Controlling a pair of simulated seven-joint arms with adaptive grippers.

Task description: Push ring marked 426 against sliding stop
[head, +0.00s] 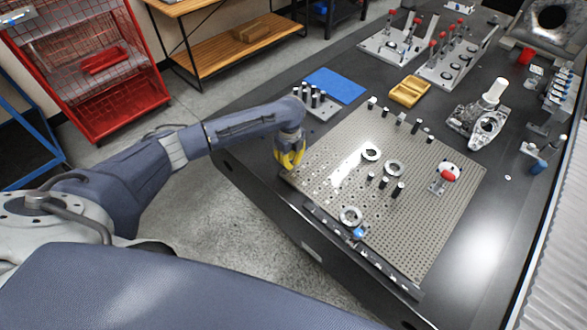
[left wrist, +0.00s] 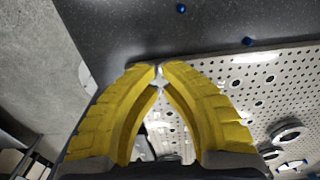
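Three metal rings lie on the perforated plate (head: 330,165) in the head view: an upper ring (head: 371,155), a middle ring (head: 394,168) and a lower ring (head: 350,216). Their markings are too small to read, so I cannot tell which is 426. A rail with a blue knob (head: 358,234) runs along the plate's near edge; I cannot tell whether it is the sliding stop. My left gripper (head: 290,164) is at the plate's left corner, away from the rings. In the left wrist view its yellow fingers (left wrist: 160,72) meet at the tips, with nothing visibly held. My right gripper is out of view.
Several dark pins (head: 384,183) stand among the rings. A red-handled clamp (head: 447,175) is at the plate's right. A block of dark pegs (head: 318,101), a blue mat (head: 335,85) and a yellow tray (head: 409,91) lie behind. The plate's left part is clear.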

